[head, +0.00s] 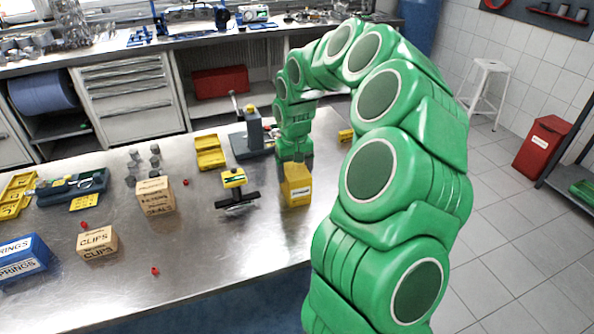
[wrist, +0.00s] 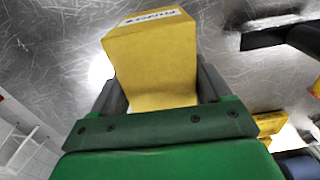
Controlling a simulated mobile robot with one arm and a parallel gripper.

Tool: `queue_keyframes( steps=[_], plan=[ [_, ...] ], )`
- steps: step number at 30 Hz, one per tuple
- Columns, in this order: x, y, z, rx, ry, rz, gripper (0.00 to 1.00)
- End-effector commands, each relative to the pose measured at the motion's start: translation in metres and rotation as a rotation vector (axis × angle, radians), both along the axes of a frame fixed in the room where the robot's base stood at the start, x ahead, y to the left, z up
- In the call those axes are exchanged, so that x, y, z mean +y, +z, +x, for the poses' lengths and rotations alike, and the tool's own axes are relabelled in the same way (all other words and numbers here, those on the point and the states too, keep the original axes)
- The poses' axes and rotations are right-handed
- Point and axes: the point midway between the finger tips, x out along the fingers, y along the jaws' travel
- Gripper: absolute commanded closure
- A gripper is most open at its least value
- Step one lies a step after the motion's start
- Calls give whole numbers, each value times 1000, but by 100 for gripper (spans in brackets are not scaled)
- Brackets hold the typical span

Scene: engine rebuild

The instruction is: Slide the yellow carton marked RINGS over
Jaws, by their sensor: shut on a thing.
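The yellow carton (head: 296,186) stands on the steel table near its right end. In the wrist view the yellow carton (wrist: 155,60) sits between the two dark fingers, with part of a printed white label on it. My gripper (head: 295,160) reaches down from my green arm and is shut on the carton. In the wrist view my gripper (wrist: 160,95) has a finger against each side of it. The carton's underside is hidden, so I cannot tell whether it touches the table.
A black tool with a yellow top (head: 234,185) stands just left of the carton. A grey vise-like device (head: 252,135) and a yellow open bin (head: 210,153) are behind. A CLIPS box (head: 97,243) and a cardboard carton (head: 155,196) stand farther left. The front middle of the table is mostly clear.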

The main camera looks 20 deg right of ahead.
Motion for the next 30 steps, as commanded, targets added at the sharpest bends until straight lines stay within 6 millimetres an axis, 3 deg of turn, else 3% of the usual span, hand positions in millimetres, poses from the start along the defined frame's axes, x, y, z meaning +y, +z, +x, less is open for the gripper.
queue_keyframes(
  steps=[5,6,9,20,30],
  plan=[
    [0,0,0,-1,0,0,63],
    [0,0,0,-1,0,0,17],
    [0,0,0,0,0,0,2],
    [0,3,0,-1,0,0,0],
    [0,41,0,0,0,0,0]
  ],
)
